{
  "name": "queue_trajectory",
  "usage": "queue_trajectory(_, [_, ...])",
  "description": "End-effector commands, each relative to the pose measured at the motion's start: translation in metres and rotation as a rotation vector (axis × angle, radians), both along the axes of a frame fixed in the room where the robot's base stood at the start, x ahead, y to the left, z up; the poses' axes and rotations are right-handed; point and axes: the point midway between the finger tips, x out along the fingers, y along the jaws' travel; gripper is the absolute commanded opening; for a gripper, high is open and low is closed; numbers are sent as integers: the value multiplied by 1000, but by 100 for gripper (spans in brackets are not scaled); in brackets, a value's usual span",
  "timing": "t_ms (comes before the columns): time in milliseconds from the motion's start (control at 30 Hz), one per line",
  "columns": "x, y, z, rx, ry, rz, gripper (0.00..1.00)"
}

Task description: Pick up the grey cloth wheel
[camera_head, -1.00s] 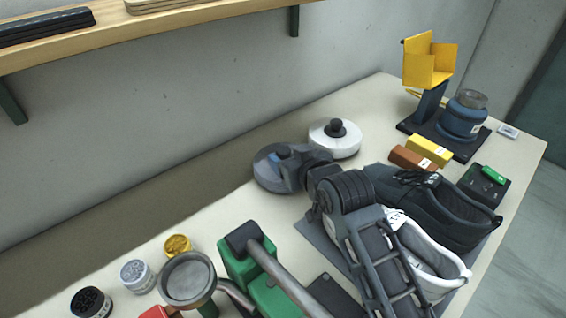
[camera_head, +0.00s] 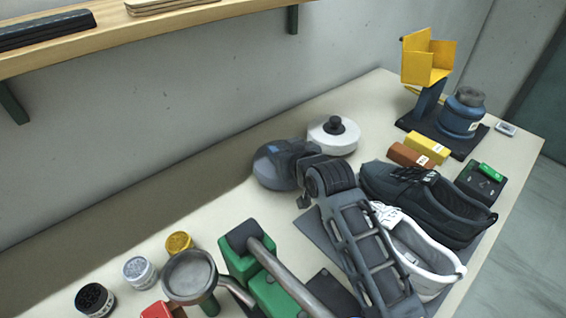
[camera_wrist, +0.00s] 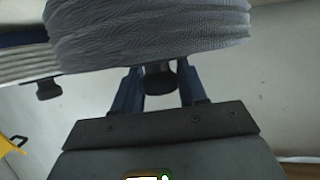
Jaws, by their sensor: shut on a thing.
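The grey cloth wheel (camera_head: 265,172) is at the table's back edge, left of the white wheel, in the head view. In the wrist view the grey cloth wheel (camera_wrist: 150,35) fills the top, its layered fabric edge close to the camera. My gripper (camera_wrist: 160,82) is shut on its dark knob, with one blue finger on each side. In the head view my gripper (camera_head: 294,165) and wrist cover the wheel's right part. I cannot tell whether the wheel's underside touches the table.
A white wheel (camera_head: 333,138) with a black knob stands just right of the grey one. A green clamp-like tool (camera_head: 240,258) and small jars (camera_head: 140,272) stand at the front left.

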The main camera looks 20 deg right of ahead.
Motion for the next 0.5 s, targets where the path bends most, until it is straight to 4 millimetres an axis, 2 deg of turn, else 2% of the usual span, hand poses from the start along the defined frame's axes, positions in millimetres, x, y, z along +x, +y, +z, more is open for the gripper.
queue_trajectory(67, [0, 0, 0, 0, 0, 0, 25])
queue_trajectory(300, [0, 0, 0, 0, 0, 0, 2])
queue_trajectory(500, [0, 0, 1, 0, -2, 0, 0])
